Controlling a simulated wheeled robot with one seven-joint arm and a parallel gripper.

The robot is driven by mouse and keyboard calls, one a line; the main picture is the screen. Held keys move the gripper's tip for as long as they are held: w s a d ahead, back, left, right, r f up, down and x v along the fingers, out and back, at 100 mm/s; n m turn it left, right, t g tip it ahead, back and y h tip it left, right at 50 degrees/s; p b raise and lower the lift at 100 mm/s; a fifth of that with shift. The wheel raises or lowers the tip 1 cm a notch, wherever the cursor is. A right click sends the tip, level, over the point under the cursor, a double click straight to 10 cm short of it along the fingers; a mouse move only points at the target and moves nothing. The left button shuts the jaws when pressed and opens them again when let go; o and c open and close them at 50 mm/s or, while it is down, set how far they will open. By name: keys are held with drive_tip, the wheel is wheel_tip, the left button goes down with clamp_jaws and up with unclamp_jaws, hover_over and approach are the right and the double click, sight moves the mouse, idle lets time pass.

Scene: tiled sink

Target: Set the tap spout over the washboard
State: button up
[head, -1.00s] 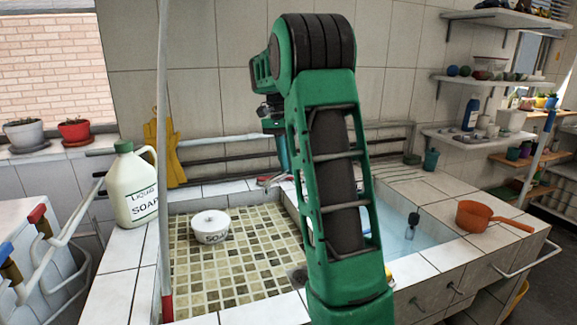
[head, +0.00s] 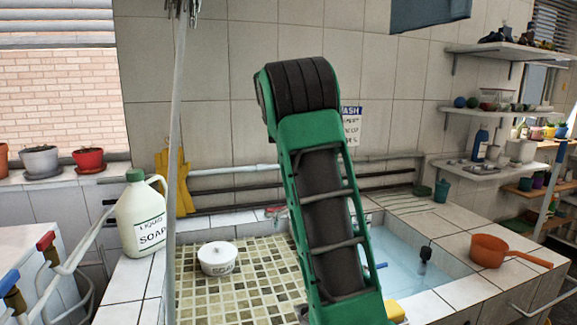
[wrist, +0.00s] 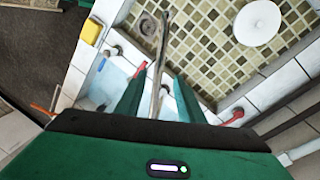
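The tap spout (wrist: 161,55) is a thin metal pipe in the wrist view. It runs between the two green fingers of my gripper (wrist: 158,92), which stand apart with gaps on both sides. In the head view my arm hides the spout and gripper. The mosaic basin (head: 250,285) and a grooved counter (head: 408,206) show there; I cannot tell for certain which is the washboard.
A soap jug (head: 140,220) is on the left ledge, an orange pan (head: 490,250) on the right counter. A yellow sponge (wrist: 91,31) sits on the rim. A thin pole (head: 173,150) stands at the front left.

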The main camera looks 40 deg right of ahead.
drive_tip(key=shift+w+r, duration=0.15)
drive_tip(key=shift+r, duration=0.75)
drive_tip(key=shift+w+r, duration=0.15)
drive_tip(key=shift+r, duration=0.75)
drive_tip(key=s+a+f+n, duration=0.3)
drive_tip(key=s+a+f, duration=0.3)
drive_tip(key=s, duration=0.4)
drive_tip(key=s+a+f+n+t, duration=0.1)
drive_tip(key=s+a+f+n, duration=0.3)
drive_tip(key=s, duration=0.6)
drive_tip(key=s+a+f+n+t, duration=0.1)
drive_tip(key=s+a+f+n, duration=0.2)
drive_tip(key=s+a+f, duration=0.6)
drive_tip(key=shift+s+f+n, duration=0.4)
drive_tip(key=shift+s+f, duration=0.05)
drive_tip(key=shift+f, duration=0.2)
drive_tip(key=shift+a, duration=0.1)
drive_tip(key=shift+w+f, duration=0.25)
drive_tip(key=shift+w, duration=0.35)
